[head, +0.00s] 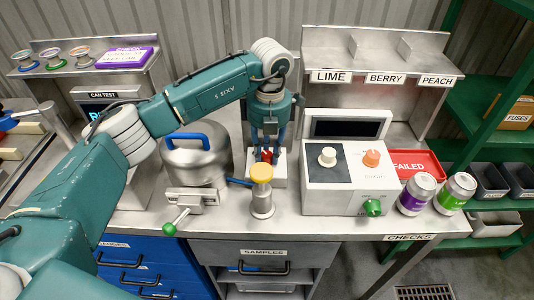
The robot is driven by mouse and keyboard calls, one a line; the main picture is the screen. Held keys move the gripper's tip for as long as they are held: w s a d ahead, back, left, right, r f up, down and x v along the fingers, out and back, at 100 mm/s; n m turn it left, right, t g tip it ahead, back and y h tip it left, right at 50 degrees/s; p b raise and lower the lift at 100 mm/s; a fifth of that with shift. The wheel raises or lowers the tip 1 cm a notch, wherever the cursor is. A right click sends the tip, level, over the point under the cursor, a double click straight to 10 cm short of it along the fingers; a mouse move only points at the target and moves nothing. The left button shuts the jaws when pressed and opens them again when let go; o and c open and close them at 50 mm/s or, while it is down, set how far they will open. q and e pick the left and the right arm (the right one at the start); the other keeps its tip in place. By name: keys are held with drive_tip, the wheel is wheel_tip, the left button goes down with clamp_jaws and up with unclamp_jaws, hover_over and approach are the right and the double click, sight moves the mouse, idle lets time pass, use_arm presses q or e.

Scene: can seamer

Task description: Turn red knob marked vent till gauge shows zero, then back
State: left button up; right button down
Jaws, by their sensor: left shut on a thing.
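The red knob (266,156) sits low on a pale metal block (279,181) at the middle of the bench. My left gripper (267,152) points down onto it, its fingers shut on the knob from both sides. The knob is partly hidden by the fingers. Any vent marking is too small to read. A CAN TEST panel (104,95) with a dark display stands at the left, partly behind my left arm. I cannot make out a gauge or its reading. My right gripper is not in view.
A steel pot with a blue handle (190,160) stands left of the block. A yellow-topped post (262,190) stands in front. A white control box (349,170) and two cans (416,193) are to the right. A red FAILED tray (420,167) lies behind the cans.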

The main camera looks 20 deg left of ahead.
sight(267, 156)
use_arm(q)
drive_tip(key=shift+s+f+n, duration=0.15)
drive_tip(key=shift+n, duration=0.15)
drive_tip(key=o, duration=1.2)
drive_tip(key=shift+c, duration=0.2)
drive_tip(key=shift+s, duration=0.1)
wheel_tip(267, 156, up, 12)
drive_tip(key=shift+d, duration=0.2)
